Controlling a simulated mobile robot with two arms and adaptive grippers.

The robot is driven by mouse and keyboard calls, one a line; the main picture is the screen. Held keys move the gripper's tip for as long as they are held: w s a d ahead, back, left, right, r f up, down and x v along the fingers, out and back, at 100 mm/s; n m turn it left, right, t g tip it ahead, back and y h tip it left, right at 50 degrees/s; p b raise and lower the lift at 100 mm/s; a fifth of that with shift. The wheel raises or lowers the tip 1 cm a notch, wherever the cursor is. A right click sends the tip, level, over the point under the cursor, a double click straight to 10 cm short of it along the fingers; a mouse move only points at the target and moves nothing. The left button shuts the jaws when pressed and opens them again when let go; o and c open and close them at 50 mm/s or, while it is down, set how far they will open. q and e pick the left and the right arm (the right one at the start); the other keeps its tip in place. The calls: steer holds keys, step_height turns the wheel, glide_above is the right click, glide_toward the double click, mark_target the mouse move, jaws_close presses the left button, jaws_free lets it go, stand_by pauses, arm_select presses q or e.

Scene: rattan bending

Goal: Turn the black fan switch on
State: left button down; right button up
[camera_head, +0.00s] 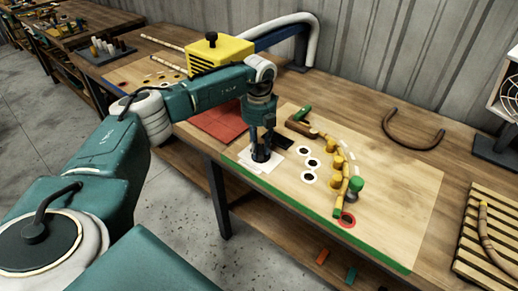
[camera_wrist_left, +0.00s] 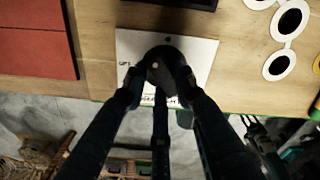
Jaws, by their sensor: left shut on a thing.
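A white switch plate (camera_head: 245,162) lies on the table's near edge. It fills the middle of the left wrist view (camera_wrist_left: 203,52), with small dark lettering partly hidden by my fingers. A round black switch knob (camera_wrist_left: 165,66) stands on the plate. My left gripper (camera_head: 262,153) reaches down onto it from above. In the left wrist view my left gripper (camera_wrist_left: 160,88) has its fingers closed around the knob, touching its sides. The knob's exact setting is hard to read. My right gripper is in neither view.
A fan (camera_head: 510,88) in a white frame stands at the right edge. A board (camera_head: 400,205) holds yellow pegs and black-and-white rings right of the plate. A red mat (camera_head: 217,122) lies to the left. A bent rattan piece (camera_head: 412,142) lies farther back. A slatted rack (camera_head: 485,245) is at lower right.

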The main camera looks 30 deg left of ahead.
arm_select(q)
steer(key=m+b, duration=0.1)
steer(key=m, duration=0.4)
steer(key=shift+w, duration=0.2)
steer(key=shift+m, duration=1.1)
steer(key=shift+a+m, duration=0.1)
steer(key=shift+m, duration=0.2)
steer(key=c, duration=1.4)
jaws_free()
steer(key=shift+r, duration=0.1)
